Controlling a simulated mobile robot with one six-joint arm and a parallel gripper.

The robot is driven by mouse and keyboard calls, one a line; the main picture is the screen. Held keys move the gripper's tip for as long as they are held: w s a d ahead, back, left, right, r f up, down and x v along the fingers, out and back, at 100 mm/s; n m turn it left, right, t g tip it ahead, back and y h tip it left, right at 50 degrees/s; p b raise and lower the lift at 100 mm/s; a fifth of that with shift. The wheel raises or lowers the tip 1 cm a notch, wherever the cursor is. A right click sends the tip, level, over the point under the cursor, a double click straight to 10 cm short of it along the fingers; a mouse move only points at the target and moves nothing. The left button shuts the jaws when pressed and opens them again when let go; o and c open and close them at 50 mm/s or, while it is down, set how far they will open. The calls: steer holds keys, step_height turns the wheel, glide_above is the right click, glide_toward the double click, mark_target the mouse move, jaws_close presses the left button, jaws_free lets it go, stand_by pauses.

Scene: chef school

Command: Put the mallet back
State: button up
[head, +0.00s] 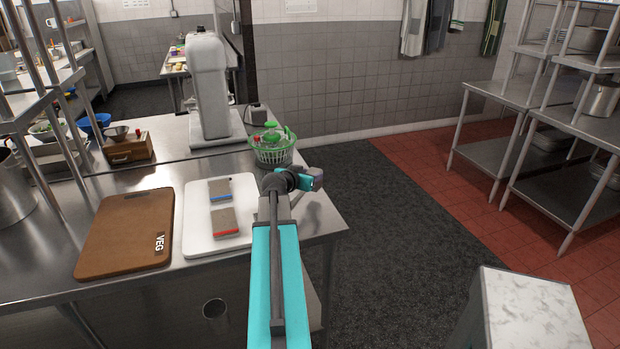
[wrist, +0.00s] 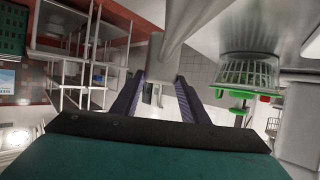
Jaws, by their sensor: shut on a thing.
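My gripper (wrist: 160,80) shows in the wrist view with its two dark purple fingers on either side of a pale grey metal thing, which looks like the mallet (wrist: 157,50). A smooth grey bar, perhaps its handle, runs from there toward the top right. The fingers are shut on it. In the head view my arm reaches forward over the steel counter's right edge. Its teal and grey wrist is just right of the white board. The fingers and the held thing are hidden or too small to make out there.
A green salad spinner (head: 272,149) stands close behind my wrist, with a mixer (head: 209,85) beyond it. A white board (head: 194,243) with two grey blocks and a brown VEG board (head: 112,250) lie on the steel counter (head: 47,257). The dark floor (head: 395,210) to the right is clear.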

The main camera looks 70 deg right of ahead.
steer(key=shift+w+d+p, duration=0.25)
steer(key=shift+d, duration=0.45)
steer(key=shift+w+d+p, duration=0.2)
steer(key=shift+d, duration=0.5)
steer(key=shift+f, duration=0.1)
steer(key=shift+f, duration=0.15)
steer(key=shift+f+p, duration=0.75)
steer(key=shift+f, duration=0.85)
steer(key=shift+f, duration=0.15)
steer(key=o, duration=1.5)
steer(key=shift+c, duration=0.2)
steer(key=shift+r, duration=0.2)
